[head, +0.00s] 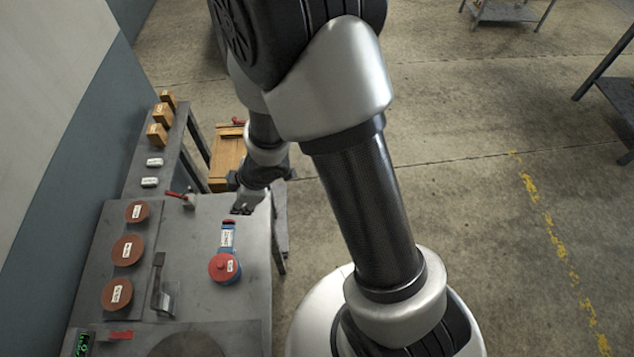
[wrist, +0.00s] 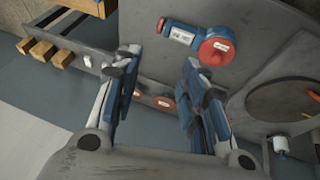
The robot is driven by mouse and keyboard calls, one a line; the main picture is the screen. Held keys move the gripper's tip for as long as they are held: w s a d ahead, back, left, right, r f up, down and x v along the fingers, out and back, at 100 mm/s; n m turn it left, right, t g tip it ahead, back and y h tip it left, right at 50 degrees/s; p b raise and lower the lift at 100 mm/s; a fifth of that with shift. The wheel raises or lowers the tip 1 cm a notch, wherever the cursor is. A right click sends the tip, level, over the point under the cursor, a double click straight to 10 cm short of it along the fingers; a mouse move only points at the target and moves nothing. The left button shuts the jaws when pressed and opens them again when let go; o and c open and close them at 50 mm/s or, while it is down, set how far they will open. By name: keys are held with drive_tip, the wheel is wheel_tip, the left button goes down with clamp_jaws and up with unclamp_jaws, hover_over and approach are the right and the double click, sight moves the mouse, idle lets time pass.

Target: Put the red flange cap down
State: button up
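The red flange cap (head: 224,267) is a round red disc with a white label and a small knob. It sits at the near end of a blue fitting (head: 227,248) lying on the grey table; it also shows in the wrist view (wrist: 215,52). My gripper (head: 243,208) is beyond the fitting's far end, apart from the cap. In the wrist view my gripper (wrist: 160,68) has its two fingers spread wide with nothing between them. Whether the cap is seated on the fitting or only rests there, I cannot tell.
Three brownish-red labelled discs (head: 127,250) line the table's left side. A grey clamp-like bracket (head: 163,297) stands beside them. A red-handled lever (head: 182,199) is near the far edge. A side shelf (head: 150,178) holds wooden blocks and white pieces. A wooden crate (head: 226,158) stands beyond.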

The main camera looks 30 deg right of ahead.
drive_tip(key=s+d+r+m+t+h, duration=0.1)
drive_tip(key=d+r+m+h, duration=0.25)
drive_tip(key=d+r, duration=0.4)
drive_tip(key=s+d+r+m+t+h, duration=0.15)
drive_tip(key=d+r+m, duration=0.3)
drive_tip(key=r, duration=0.65)
drive_tip(key=s+r+m+g, duration=0.1)
drive_tip(key=s+r+m, duration=0.2)
drive_tip(key=s, duration=0.6)
drive_tip(key=s+r+m+g+y, duration=0.1)
drive_tip(key=s+r, duration=0.3)
drive_tip(key=s, duration=0.4)
drive_tip(key=shift+s+a+r+m+y, duration=0.25)
drive_tip(key=shift+s+r+m+y, duration=0.1)
drive_tip(key=shift+m, duration=0.55)
